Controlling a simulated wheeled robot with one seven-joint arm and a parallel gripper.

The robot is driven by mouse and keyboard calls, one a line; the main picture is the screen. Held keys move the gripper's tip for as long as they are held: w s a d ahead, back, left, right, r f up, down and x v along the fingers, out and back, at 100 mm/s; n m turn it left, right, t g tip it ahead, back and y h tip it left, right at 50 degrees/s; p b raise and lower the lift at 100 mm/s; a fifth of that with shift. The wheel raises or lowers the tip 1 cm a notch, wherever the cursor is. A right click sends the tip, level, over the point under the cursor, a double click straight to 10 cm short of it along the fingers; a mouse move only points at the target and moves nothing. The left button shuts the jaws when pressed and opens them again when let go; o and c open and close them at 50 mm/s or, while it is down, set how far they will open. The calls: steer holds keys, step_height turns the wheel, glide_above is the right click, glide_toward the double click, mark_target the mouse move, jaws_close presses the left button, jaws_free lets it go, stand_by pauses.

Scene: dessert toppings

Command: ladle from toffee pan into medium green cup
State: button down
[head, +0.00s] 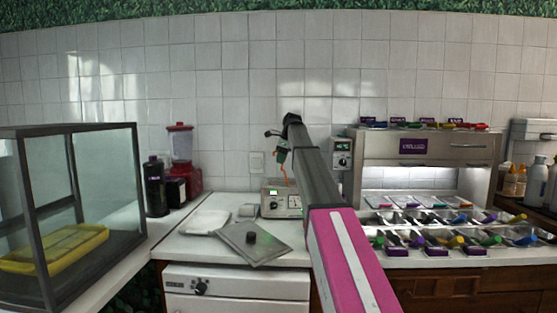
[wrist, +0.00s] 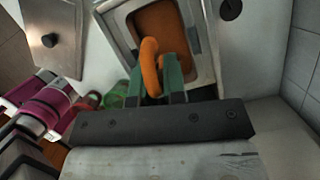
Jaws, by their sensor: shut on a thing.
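My gripper (wrist: 154,80) has green fingers shut on an orange ladle (wrist: 149,58), whose curved handle shows between them. The ladle hangs over the open toffee pan (wrist: 119,20), a rectangular metal well of orange-brown toffee (wrist: 165,30). The ladle's bowl is hidden.
A metal lid (head: 236,240) with a black knob lies on the counter, front-left of the warmer. A white cloth (head: 207,222) lies further left, near a red blender (head: 181,150). A glass case (head: 75,200) stands far left. Topping trays (head: 440,240) fill the right.

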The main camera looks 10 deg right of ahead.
steer(key=shift+w+a+f+g+h, duration=0.45)
steer(key=shift+a+f+h, duration=0.5)
steer(key=shift+a+h, duration=0.15)
steer(key=shift+w+a+f+g+h, duration=0.4)
steer(key=shift+w+a+f+h, duration=0.1)
steer(key=shift+a+f+h, duration=0.5)
steer(key=shift+w+a+f+g+h, duration=0.45)
steer(key=shift+a+f+h, duration=0.5)
steer(key=shift+a, duration=0.2)
steer(key=shift+r, duration=0.15)
